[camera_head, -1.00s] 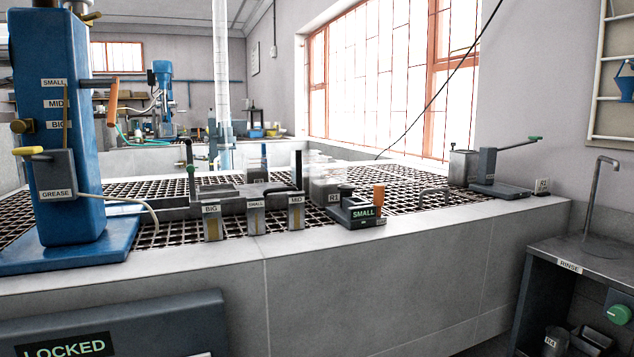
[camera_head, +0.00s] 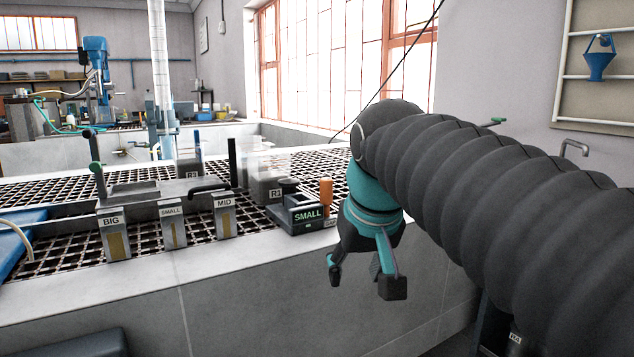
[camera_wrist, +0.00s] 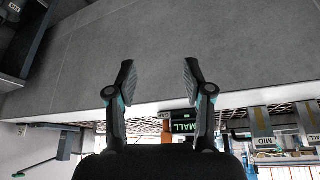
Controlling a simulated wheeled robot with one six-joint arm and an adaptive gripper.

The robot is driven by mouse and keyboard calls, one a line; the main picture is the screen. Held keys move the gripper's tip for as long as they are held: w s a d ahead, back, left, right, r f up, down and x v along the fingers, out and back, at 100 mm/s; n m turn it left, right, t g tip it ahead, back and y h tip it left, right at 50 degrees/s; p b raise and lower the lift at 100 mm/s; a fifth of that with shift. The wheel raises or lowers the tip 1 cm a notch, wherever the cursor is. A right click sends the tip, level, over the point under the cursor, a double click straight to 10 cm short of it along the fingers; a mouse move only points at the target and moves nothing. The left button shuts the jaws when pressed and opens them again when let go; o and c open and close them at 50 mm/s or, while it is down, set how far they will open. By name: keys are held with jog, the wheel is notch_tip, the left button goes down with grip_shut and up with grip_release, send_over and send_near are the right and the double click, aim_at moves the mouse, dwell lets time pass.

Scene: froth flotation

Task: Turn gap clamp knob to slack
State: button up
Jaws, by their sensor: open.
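A dark block with a SMALL display (camera_head: 309,215) sits at the bench's front edge. It carries a round black knob (camera_head: 289,186) and an upright orange handle (camera_head: 326,190). A green knob (camera_head: 95,167) stands on a lever at the left end of a grey rail fixture. My gripper (camera_head: 363,282) is open and empty, hanging in front of the bench wall, right of and below the SMALL block. In the wrist view the open fingers (camera_wrist: 158,76) frame bare bench wall, with the SMALL display (camera_wrist: 182,128) beyond, upside down.
Holders labelled BIG (camera_head: 115,235), SMALL (camera_head: 172,225) and MID (camera_head: 225,216) line the bench's front edge. A clear box labelled R1 (camera_head: 268,185) stands behind the SMALL block. My arm hides the bench's right side. The front ledge (camera_head: 130,280) is clear.

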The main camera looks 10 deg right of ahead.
jog(key=m+p, duration=0.1)
send_near(326, 180)
notch_tip(326, 180, up, 3)
jog(key=shift+s+a+f+g+h, duration=0.1)
jog(key=shift+s+a+g+h, duration=0.05)
jog(key=shift+a+g+h, duration=0.15)
jog(key=shift+f, duration=0.1)
jog(key=b+x, duration=0.3)
jog(key=x, duration=1)
jog(key=shift+f+b, duration=0.3)
grip_shut()
